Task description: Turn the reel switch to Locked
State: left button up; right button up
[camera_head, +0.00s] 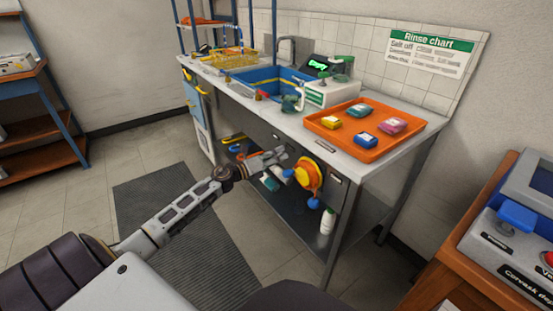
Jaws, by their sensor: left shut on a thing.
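The hose reel (309,174), yellow and orange, is mounted on the front of the bench under the worktop. A blue nozzle (313,203) hangs below it. My left gripper (285,162) is just left of the reel, at the bench front. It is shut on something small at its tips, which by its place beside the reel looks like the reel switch. The fingers hide the switch, so its setting cannot be read. My right gripper is not in view.
An orange tray (337,134) with several coloured packets sits on the worktop, right of the blue sink (262,78). A white bottle (327,221) stands on the lower shelf. A wooden desk (425,272) with a device is at right. The floor at left is clear.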

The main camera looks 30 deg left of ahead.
pick_arm(q)
jog(key=shift+f+m, duration=0.15)
jog(key=shift+m, duration=0.15)
jog(key=o, duration=1)
jog(key=shift+s, duration=0.2)
jog(key=shift+v, duration=5.85)
jog(key=shift+a, duration=0.1)
